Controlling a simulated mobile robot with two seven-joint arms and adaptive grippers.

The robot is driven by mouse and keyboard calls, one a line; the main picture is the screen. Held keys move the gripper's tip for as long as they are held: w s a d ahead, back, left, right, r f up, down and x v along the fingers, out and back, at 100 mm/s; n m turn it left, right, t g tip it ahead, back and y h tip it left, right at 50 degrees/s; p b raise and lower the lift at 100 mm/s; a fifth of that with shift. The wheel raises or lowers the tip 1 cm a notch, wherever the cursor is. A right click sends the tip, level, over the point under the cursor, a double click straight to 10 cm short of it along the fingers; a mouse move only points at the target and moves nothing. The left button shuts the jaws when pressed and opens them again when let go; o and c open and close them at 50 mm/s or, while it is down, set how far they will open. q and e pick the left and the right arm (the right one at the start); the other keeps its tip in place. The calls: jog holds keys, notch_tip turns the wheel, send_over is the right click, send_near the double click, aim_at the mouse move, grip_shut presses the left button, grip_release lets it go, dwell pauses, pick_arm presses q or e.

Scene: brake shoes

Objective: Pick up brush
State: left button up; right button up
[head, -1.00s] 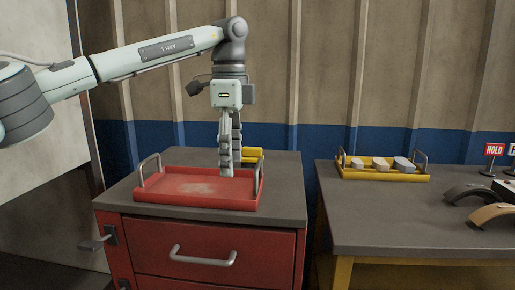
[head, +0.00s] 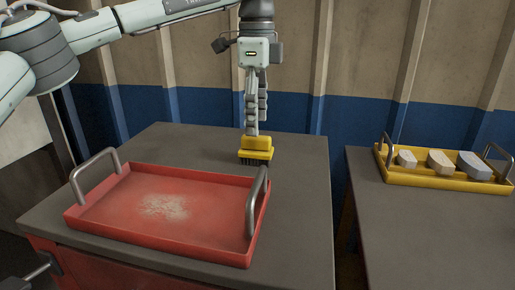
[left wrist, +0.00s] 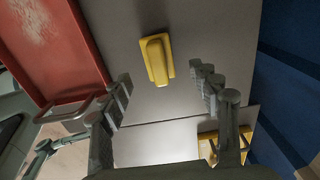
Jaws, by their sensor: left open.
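The brush (head: 257,144) has a yellow body and dark bristles. It stands bristles down on the grey cabinet top, behind the right rear corner of the red tray. My left gripper (head: 255,129) points straight down right at the brush, its fingers overlapping in the head view. In the left wrist view the gripper (left wrist: 162,76) is open, with a finger on each side. There the brush (left wrist: 157,60) shows beyond the fingertips, between their lines, with nothing gripped. Whether a fingertip touches it I cannot tell. My right gripper is out of view.
The red tray (head: 104,222), with pale dust inside and two upright metal handles, fills the front of the cabinet top (head: 185,145). A second table at the right bears a yellow tray (head: 436,181) with several blocks. A ribbed wall stands behind.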

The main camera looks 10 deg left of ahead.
aim_at(256, 139)
pick_arm(q)
notch_tip(256, 139, down, 5)
jog(key=shift+s+f, duration=0.15)
jog(key=shift+c, duration=0.2)
jog(key=c, duration=1.3)
